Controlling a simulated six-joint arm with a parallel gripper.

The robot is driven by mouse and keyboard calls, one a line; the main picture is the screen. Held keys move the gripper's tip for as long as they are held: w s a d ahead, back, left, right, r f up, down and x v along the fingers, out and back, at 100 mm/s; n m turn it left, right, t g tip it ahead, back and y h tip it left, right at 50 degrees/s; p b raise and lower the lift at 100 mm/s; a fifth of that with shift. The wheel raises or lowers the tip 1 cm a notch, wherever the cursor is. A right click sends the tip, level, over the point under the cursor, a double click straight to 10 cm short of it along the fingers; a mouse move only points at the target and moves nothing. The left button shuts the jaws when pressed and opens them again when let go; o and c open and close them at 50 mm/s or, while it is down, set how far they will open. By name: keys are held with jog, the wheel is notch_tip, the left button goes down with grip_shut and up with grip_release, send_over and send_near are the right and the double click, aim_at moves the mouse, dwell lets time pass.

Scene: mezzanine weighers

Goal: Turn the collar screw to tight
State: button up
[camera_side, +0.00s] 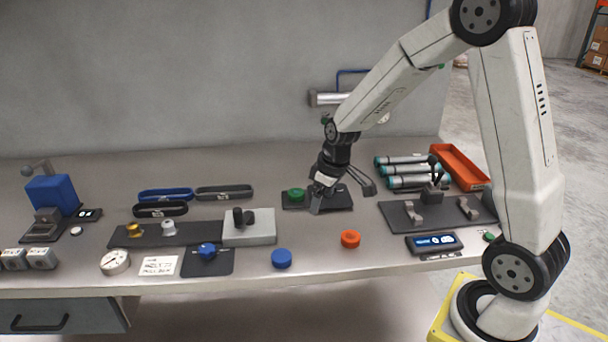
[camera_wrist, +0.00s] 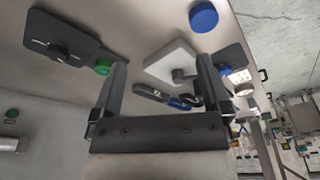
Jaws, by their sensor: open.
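My gripper (camera_side: 342,195) is open over a small dark plate (camera_side: 293,205) at the back middle of the bench. In the wrist view its fingers (camera_wrist: 160,75) stand wide apart with nothing held between them. A green knob (camera_side: 296,194) is at the plate's left end; it also shows beside the left finger in the wrist view (camera_wrist: 103,67). That view shows a black knob (camera_wrist: 58,50) with pale marks on the plate (camera_wrist: 85,45), clear of the fingers. My gripper hides the plate's right part in the side view. I cannot tell for certain which part is the collar screw.
A grey block (camera_side: 262,228) with a black lever and a dark plate (camera_side: 222,268) with a blue knob (camera_side: 207,250) stand left. A blue disc (camera_side: 281,258) and orange ring (camera_side: 350,239) lie in front. Teal-ended tubes (camera_side: 405,170) and an orange tray (camera_side: 462,165) are at right.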

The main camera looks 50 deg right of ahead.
jog(key=w+d+f+n, duration=0.1)
jog(key=w+d, duration=0.2)
jog(key=d, duration=0.4)
jog(key=w+d+f+n+t+y, duration=0.1)
jog(key=w+d+f, duration=0.1)
jog(key=d, duration=0.5)
jog(key=w+d+f+n, duration=0.1)
jog(key=w+d+n, duration=0.1)
jog(key=d, duration=0.6)
jog(key=shift+w+f+t+y, duration=0.3)
jog(key=shift+w+f, duration=0.05)
jog(key=shift+w, duration=0.5)
jog(key=shift+x, duration=3.85)
jog(key=c, duration=1.3)
